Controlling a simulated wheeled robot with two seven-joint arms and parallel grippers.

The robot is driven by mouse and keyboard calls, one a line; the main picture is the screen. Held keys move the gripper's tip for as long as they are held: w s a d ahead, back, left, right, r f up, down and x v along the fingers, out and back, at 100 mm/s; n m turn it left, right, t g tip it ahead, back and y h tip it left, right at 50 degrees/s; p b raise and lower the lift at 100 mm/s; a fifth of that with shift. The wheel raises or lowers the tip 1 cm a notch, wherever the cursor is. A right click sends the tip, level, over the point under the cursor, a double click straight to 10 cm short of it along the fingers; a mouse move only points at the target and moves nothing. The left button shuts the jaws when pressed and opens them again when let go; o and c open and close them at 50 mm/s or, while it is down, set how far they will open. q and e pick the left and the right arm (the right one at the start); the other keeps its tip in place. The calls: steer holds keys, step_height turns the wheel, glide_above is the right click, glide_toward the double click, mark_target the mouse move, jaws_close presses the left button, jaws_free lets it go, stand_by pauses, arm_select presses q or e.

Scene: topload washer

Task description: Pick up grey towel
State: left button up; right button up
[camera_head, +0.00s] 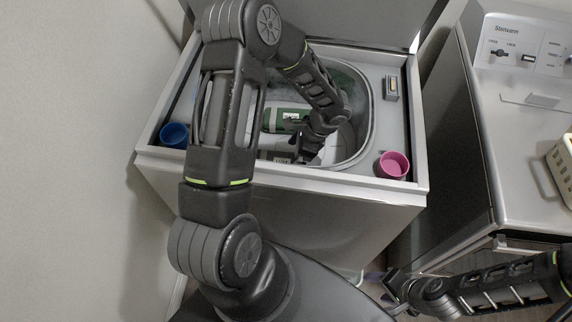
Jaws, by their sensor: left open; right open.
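The open top-load washer (290,216) stands in the middle of the view, its tub opening (370,110) facing up. My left arm reaches over the front rim and down into the tub. My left gripper (301,158) is inside the tub near its front side, open, and partly hidden by its own wrist. I cannot clearly make out a grey towel; pale grey areas show in the tub, but my arm covers much of it. My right gripper (393,290) is open and low down, in front of the gap between the two machines, apart from the washer.
A green item (282,121) with a label lies in the tub. A blue cup (174,135) and a pink cup (393,165) sit on the washer's top corners. A second machine (525,150) with a control panel and cream basket (564,165) stands at right. A wall is at left.

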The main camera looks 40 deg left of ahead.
mark_target(287, 162)
arm_select(q)
steer(key=shift+s+a+f, duration=0.1)
steer(key=shift+s+f, duration=0.05)
steer(key=shift+f, duration=0.1)
steer(key=p+x, duration=0.1)
steer(key=x, duration=0.2)
steer(key=shift+a+f+p, duration=0.1)
steer(key=shift+f+p, duration=0.2)
steer(key=shift+p, duration=0.1)
steer(key=shift+a+f, duration=0.15)
steer(key=shift+f, duration=0.3)
steer(key=shift+c, duration=0.4)
steer(key=c, duration=1.6)
steer(key=shift+o, duration=0.2)
steer(key=shift+r, duration=0.1)
step_height(287, 162, up, 10)
steer(key=shift+f+b, duration=0.1)
steer(key=shift+b, duration=0.65)
